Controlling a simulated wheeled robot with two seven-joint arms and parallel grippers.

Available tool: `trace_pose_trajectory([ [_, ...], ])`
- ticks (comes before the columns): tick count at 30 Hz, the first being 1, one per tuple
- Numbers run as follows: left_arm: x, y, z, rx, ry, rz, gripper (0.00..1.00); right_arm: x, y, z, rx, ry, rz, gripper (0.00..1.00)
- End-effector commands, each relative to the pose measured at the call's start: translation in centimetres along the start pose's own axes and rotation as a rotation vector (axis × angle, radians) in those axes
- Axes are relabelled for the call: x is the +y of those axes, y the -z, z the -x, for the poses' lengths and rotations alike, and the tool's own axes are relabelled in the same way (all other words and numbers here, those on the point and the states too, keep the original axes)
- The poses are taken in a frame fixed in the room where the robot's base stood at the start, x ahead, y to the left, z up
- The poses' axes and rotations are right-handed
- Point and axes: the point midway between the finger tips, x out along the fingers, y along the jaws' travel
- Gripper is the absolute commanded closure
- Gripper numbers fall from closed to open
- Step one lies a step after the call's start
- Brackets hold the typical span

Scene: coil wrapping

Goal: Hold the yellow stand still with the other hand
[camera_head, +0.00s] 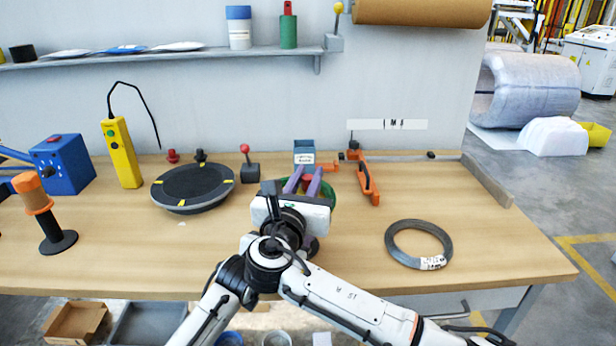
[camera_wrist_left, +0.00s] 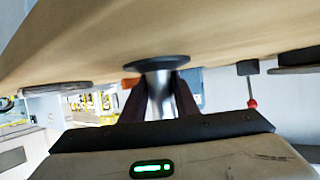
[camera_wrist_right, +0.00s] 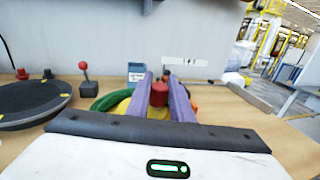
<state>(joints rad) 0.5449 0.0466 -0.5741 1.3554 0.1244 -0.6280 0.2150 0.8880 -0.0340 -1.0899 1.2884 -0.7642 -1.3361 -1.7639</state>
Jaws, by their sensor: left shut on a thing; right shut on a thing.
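My right gripper (camera_head: 303,184), with purple fingers, is shut over the back middle of the table. In the right wrist view a red cylinder (camera_wrist_right: 158,94) sits between its fingers. Part of the yellow stand (camera_wrist_right: 118,109) shows beside the fingers, with a green ring (camera_wrist_right: 107,100) around it; the rest is hidden. A bit of green also shows in the head view. In the left wrist view my left gripper (camera_wrist_left: 160,88) is shut on a grey post (camera_wrist_left: 159,102) with a dark disc (camera_wrist_left: 155,62) against the tabletop. Whether this post belongs to the stand I cannot tell.
A black turntable (camera_head: 195,185) lies to the left, and a red-knobbed lever (camera_head: 249,168) stands behind my grippers. A small blue box (camera_head: 304,151) and an orange clamp (camera_head: 368,180) are at the back. A grey wire coil (camera_head: 393,246) lies right, with bare table around it.

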Motion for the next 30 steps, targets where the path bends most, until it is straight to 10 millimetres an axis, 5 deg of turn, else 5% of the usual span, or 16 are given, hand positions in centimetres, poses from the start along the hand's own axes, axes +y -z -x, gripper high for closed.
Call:
trace_pose_trajectory([
  [13, 0.2, -0.8, -0.1, -0.015, -0.002, 0.001, 1.00, -0.1, 0.2, -0.1, 0.004, 0.013, 0.002, 1.00],
  [14, 0.2, -0.8, -0.1, -0.015, -0.002, 0.001, 1.00, -0.1, 0.2, -0.1, 0.004, 0.013, 0.002, 0.78],
  [17, 0.1, -0.8, -0.1, -0.015, -0.002, 0.001, 1.00, -0.1, 0.2, -0.1, 0.004, 0.013, 0.002, 0.62],
  [30, 0.1, -0.8, -0.1, -0.017, -0.001, 0.003, 1.00, 0.0, 0.2, 1.2, 0.002, 0.009, 0.000, 0.61],
])
